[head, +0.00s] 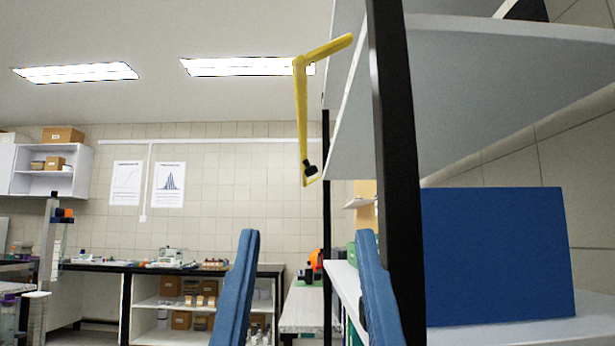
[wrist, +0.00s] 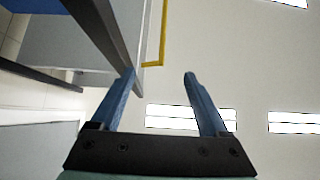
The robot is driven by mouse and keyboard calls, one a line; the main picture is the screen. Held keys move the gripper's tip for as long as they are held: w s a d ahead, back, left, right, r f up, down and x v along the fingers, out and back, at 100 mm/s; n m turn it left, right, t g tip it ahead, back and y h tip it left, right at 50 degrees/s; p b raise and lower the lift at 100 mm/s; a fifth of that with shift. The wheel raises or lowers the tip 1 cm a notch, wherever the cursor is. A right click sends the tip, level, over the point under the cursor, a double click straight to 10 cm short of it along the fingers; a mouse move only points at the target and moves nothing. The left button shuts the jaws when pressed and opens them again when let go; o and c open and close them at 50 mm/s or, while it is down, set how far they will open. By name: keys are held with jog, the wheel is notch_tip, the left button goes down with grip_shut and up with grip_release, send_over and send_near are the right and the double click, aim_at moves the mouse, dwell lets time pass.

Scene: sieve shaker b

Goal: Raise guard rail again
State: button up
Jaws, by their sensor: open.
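The yellow guard rail (head: 302,110) is at the left side of the tall shelf in the head view. Its upper arm slopes up to the right towards the shelf, and its longer part hangs down to a dark fitting (head: 309,168) near its lower end. My gripper (head: 307,235) is open and empty, with its blue fingers pointing up below the rail's lower end. In the wrist view the yellow guard rail (wrist: 162,40) appears beyond the gap between the fingertips of my gripper (wrist: 158,74). No contact shows.
The shelf's dark upright post (head: 392,150) stands close to the right finger. A white shelf board (head: 470,80) juts out above, and a blue panel (head: 495,255) stands on the lower board. A lab bench (head: 120,267) is far behind. The air left of the rail is clear.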

notch_tip(320, 180, up, 10)
jog(key=p, duration=0.9)
jog(key=shift+p, duration=0.4)
grip_shut()
notch_tip(320, 180, up, 18)
jog(key=p, duration=1.8)
